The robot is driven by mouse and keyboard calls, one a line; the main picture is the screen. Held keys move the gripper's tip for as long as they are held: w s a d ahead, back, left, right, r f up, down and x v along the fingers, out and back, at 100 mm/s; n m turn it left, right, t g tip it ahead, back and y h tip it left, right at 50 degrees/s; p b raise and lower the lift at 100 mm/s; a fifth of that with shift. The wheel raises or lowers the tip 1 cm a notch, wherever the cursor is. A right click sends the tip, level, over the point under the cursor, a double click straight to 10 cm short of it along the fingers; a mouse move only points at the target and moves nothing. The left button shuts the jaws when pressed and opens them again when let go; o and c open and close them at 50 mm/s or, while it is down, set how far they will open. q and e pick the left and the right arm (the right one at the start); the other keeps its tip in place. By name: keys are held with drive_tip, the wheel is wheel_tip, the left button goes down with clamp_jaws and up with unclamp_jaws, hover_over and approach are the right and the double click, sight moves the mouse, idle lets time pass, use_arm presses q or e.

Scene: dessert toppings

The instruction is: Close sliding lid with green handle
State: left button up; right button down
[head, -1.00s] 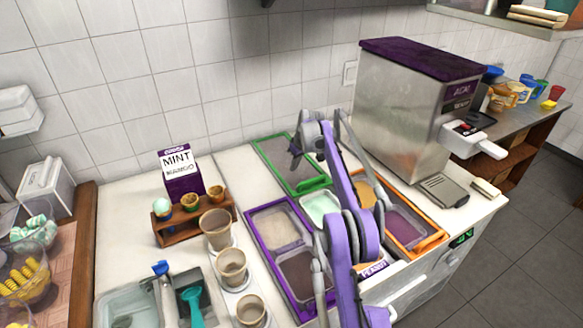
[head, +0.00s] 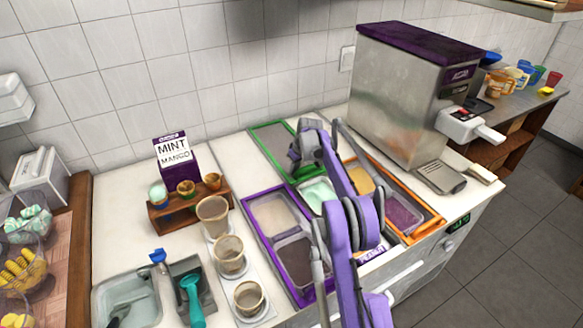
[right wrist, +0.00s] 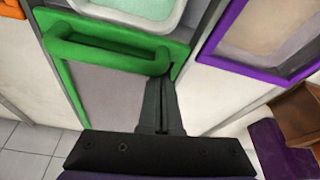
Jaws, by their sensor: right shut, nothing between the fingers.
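The sliding lid (head: 272,139) is a grey panel in a green frame and lies at the back of the counter. Its green handle (right wrist: 105,45) is a raised bar at the lid's front edge, clear in the right wrist view. In front of the lid, a tub of pale mint topping (head: 318,195) is uncovered. My right gripper (head: 300,158) is over the handle end of the lid and partly hides it. In the right wrist view its shut fingers (right wrist: 160,72) are beside one end of the handle, with nothing between them. I cannot tell whether they touch it.
A purple-framed topping bin (head: 250,207) lies left of the green one, and an orange-framed bin (head: 425,228) lies right. The steel acai machine (head: 395,100) stands behind right. Cups (head: 229,254) and a wooden cone rack (head: 160,218) stand left.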

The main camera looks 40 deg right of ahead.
idle(0.3)
drive_tip(key=shift+s+f+b, duration=0.1)
drive_tip(key=shift+s+b, duration=0.2)
drive_tip(key=shift+s, duration=0.25)
drive_tip(key=s+a+b, duration=0.1)
drive_tip(key=s, duration=1.2)
drive_tip(key=s+a+b, duration=0.1)
drive_tip(key=s+a, duration=0.1)
drive_tip(key=s, duration=1.1)
drive_tip(key=s+a+b, duration=0.1)
drive_tip(key=s+b, duration=0.1)
drive_tip(key=s, duration=1.2)
drive_tip(key=shift+a, duration=0.3)
use_arm(q)
wheel_tip(320, 180, down, 6)
drive_tip(key=s, duration=0.1)
drive_tip(key=shift+s+f, duration=0.15)
drive_tip(key=shift+s, duration=0.2)
use_arm(e)
drive_tip(key=shift+s, duration=0.15)
